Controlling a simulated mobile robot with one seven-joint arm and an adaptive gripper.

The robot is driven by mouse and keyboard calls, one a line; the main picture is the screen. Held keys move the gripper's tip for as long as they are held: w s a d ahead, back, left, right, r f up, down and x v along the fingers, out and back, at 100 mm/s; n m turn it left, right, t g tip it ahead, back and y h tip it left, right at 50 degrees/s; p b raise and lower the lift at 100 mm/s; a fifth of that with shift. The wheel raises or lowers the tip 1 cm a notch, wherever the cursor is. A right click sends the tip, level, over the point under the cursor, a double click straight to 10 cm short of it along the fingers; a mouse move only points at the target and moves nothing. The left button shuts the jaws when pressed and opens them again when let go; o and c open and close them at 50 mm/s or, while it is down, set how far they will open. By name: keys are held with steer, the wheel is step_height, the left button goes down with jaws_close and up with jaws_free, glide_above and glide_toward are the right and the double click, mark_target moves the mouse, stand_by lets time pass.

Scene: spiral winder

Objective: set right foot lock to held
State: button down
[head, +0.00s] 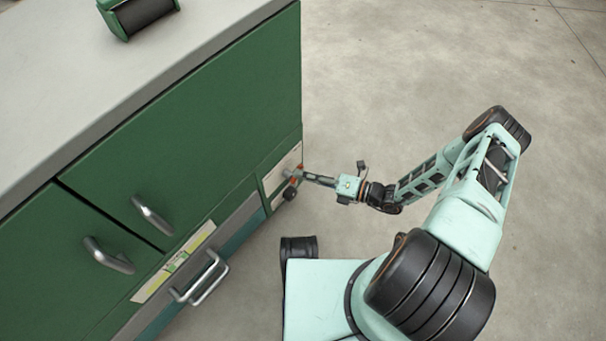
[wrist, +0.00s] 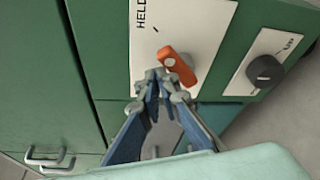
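An orange turn handle (wrist: 178,65) sits on a white plate (wrist: 205,32) on the green cabinet's end panel. The word HELD and a short black mark are printed on the plate, up and left of the handle. In the head view the orange handle (head: 299,167) is a small spot at the cabinet's lower corner. My gripper (wrist: 167,86) is right in front of the handle, its fingertips drawn together and overlapping the handle's lower side. It also shows in the head view (head: 304,174). Whether the fingertips touch the handle cannot be told.
A black knob (wrist: 265,71) on its own white plate is right of the orange handle. Bar handles (head: 152,214) and a drawer pull (head: 205,278) stick out of the cabinet front (head: 190,130). The concrete floor to the right is clear.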

steer(key=shift+w+d+f, duration=0.2)
steer(key=shift+w+d, duration=0.15)
steer(key=shift+d, duration=0.05)
steer(key=s+v, duration=0.1)
steer(key=v, duration=1)
steer(key=shift+r, duration=0.2)
steer(key=shift+d, duration=0.1)
